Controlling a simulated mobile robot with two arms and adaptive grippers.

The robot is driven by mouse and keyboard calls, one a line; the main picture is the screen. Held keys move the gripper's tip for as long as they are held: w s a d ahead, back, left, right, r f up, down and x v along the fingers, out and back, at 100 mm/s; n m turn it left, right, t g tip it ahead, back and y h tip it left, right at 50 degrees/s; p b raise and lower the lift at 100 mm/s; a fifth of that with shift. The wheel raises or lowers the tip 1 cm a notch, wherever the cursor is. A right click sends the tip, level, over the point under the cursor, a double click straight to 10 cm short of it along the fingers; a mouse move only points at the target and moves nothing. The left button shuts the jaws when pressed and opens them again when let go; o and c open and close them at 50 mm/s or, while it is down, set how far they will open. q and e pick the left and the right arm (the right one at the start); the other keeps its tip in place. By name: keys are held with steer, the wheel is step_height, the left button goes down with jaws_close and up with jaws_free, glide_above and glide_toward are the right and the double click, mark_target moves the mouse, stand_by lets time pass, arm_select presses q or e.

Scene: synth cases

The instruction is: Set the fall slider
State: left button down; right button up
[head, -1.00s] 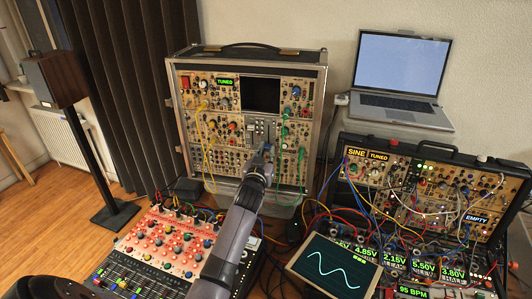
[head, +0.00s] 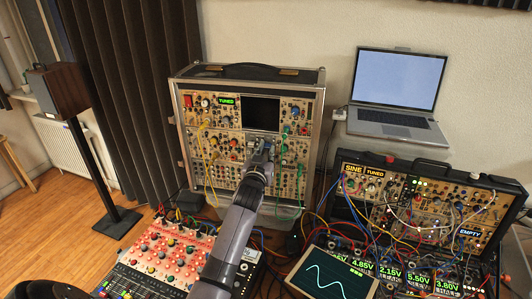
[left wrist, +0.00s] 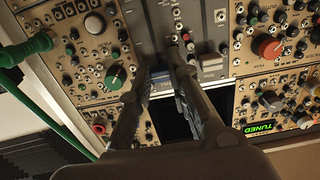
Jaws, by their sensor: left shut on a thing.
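The tall synth case (head: 176,130) stands against the wall with a grey slider panel in its middle. In the left wrist view the grey panel (left wrist: 205,25) appears upside down. My left gripper (head: 262,148) is at this panel, its fingers pointing into it. In the left wrist view the left gripper (left wrist: 160,66) is shut on a small slider cap, mostly hidden between the fingertips. The gripper covers much of the panel, and I cannot read which slider is labelled fall. My right gripper is not in view.
Green cables (left wrist: 35,48) hang close beside the gripper; a yellow cable (head: 203,150) hangs left of it. A red-knobbed mixer (head: 165,250), a scope screen (head: 325,278) and a second synth case (head: 440,200) crowd the front. A laptop (head: 395,90) stands behind.

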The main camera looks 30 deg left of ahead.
arm_select(q)
steer(key=c, duration=1.5)
jaws_free()
steer(key=shift+r, duration=0.2)
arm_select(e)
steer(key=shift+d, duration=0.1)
arm_select(q)
steer(key=shift+s+f, duration=0.1)
steer(key=v, duration=1.1)
steer(key=shift+s+d, duration=0.1)
steer(key=shift+s, duration=0.3)
